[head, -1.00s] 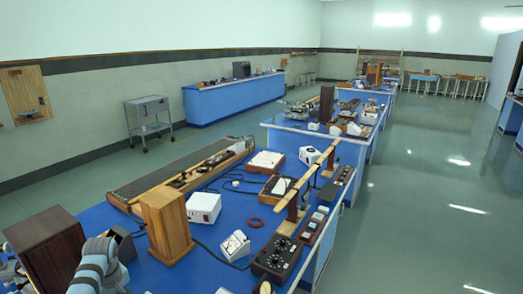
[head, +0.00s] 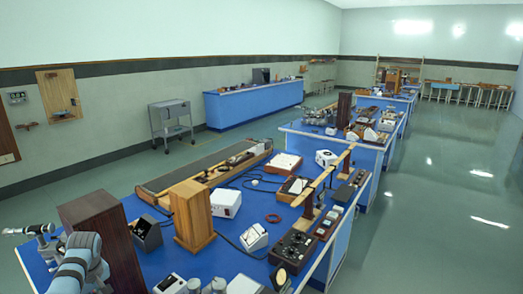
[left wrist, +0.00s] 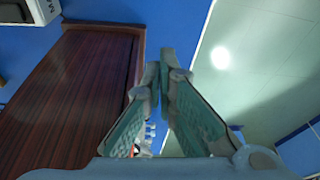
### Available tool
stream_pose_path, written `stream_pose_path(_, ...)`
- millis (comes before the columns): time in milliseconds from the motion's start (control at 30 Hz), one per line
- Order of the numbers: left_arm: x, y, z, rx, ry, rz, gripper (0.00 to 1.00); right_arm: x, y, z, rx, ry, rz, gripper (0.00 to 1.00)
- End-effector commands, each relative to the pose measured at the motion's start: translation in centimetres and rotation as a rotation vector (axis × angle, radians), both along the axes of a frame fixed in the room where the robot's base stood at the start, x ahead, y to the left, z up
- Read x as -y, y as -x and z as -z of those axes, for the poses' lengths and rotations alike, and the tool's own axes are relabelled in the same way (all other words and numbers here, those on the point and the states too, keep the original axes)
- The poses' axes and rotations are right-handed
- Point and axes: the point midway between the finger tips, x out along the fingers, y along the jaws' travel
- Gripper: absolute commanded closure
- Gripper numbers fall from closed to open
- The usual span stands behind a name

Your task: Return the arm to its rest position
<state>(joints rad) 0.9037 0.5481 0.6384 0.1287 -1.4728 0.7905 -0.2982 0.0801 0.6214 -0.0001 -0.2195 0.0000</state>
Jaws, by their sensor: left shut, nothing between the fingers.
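My left arm (head: 80,266) comes in at the lower left of the head view, in front of a dark wooden box. What looks like its gripper (head: 12,231) shows left of that box, near the picture's left edge. In the left wrist view my left gripper (left wrist: 164,62) is shut, its fingertips together with nothing between them. The dark wooden box (left wrist: 70,95) fills the left of that view, beside the fingers; I cannot tell whether they touch. My right gripper is not in view.
The blue bench (head: 140,208) is crowded. The box (head: 103,238) stands at its near left. A light wooden block (head: 192,215), white device (head: 226,203) and dark meter (head: 146,233) stand close by. Clear floor (head: 40,190) lies left of the bench.

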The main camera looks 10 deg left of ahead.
Motion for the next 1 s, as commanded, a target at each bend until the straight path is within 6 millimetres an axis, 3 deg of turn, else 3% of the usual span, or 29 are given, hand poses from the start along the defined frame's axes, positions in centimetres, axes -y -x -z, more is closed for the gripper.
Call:
stream_pose_path(67,-2.7,1.2,-1.0,0.000,-0.030,-0.037,1.00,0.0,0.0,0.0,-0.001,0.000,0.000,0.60)
stream_pose_path(100,-3.5,2.1,-0.1,-0.013,-0.047,-0.027,1.00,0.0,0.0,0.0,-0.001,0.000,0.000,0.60)
stream_pose_path(267,-5.4,6.2,7.2,-0.087,-0.152,0.160,1.00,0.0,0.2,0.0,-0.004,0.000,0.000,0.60)
stream_pose_path(367,-6.7,10.2,12.1,-0.151,-0.223,0.316,1.00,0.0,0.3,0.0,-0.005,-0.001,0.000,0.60)
stream_pose_path(467,-8.0,15.9,17.1,-0.230,-0.293,0.519,1.00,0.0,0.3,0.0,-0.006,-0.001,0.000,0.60)
stream_pose_path(600,-9.1,25.8,22.8,-0.352,-0.363,0.859,1.00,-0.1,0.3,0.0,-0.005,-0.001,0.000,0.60)
stream_pose_path(767,-8.8,37.4,25.9,-0.457,-0.384,1.245,1.00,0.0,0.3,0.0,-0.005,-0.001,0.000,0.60)
stream_pose_path(800,-8.5,40.3,26.2,-0.475,-0.382,1.337,1.00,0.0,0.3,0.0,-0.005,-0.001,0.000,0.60)
stream_pose_path(967,3.0,41.1,32.2,-0.349,-0.230,1.303,1.00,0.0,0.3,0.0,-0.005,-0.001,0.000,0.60)
stream_pose_path(1000,6.1,41.5,33.4,-0.319,-0.187,1.295,1.00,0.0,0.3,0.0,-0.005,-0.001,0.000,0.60)
